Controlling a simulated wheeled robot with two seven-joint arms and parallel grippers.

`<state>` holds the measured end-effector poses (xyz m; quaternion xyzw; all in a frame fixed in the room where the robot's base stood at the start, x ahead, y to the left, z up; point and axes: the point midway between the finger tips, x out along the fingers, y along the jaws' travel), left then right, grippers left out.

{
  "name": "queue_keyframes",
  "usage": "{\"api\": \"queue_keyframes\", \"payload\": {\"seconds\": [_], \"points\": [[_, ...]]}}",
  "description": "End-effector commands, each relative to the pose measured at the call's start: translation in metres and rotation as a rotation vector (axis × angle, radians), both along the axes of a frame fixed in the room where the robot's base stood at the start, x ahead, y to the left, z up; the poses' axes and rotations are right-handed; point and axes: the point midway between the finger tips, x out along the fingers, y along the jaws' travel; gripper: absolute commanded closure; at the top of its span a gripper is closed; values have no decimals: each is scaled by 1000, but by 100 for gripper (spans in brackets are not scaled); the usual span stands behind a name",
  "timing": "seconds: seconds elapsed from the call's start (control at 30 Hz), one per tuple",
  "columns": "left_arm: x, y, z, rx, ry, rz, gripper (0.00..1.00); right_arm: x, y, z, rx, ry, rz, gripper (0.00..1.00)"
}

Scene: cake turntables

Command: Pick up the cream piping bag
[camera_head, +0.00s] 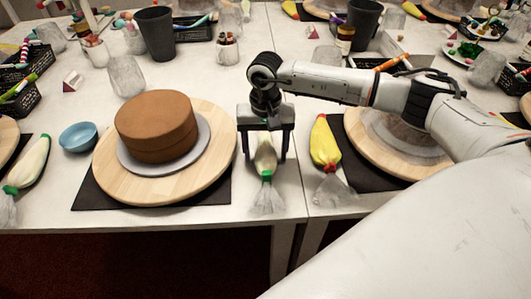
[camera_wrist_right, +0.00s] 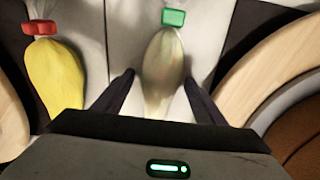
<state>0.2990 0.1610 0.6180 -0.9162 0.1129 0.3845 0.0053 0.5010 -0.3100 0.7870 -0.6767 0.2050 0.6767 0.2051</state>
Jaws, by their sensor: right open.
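The cream piping bag (camera_head: 265,159) lies on the white table right of the wooden turntable, its green clip and clear plastic end toward the front edge. My right gripper (camera_head: 266,157) is above it, pointing down, with one finger on each side. In the right wrist view, the bag (camera_wrist_right: 163,62) lies between the open fingers (camera_wrist_right: 158,80), with a visible gap on each side. The gripper's body hides part of the bag in the head view. My left gripper is not in view.
A yellow piping bag with a red clip (camera_head: 326,146) lies close on the right. A brown cake (camera_head: 156,125) stands on the left turntable (camera_head: 217,165). Another pale piping bag (camera_head: 28,165) and a blue bowl (camera_head: 79,137) are farther left. Cups and baskets stand behind.

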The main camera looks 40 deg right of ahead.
Motion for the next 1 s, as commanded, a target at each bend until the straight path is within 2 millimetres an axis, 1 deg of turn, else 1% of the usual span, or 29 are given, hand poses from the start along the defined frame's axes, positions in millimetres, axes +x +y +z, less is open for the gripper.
{"api": "queue_keyframes", "payload": {"seconds": [0.13,0.17,0.3,0.67,0.77,1.0], "points": [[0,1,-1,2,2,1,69,0,0,0,0,0,0,35],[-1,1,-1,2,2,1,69,0,0,0,0,0,0,38],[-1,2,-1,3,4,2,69,0,0,0,0,0,0,62],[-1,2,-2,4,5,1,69,1,0,4,1,-3,0,63],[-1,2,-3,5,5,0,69,2,0,16,0,-5,-1,63],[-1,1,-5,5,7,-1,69,2,0,64,1,-6,-1,63]]}}
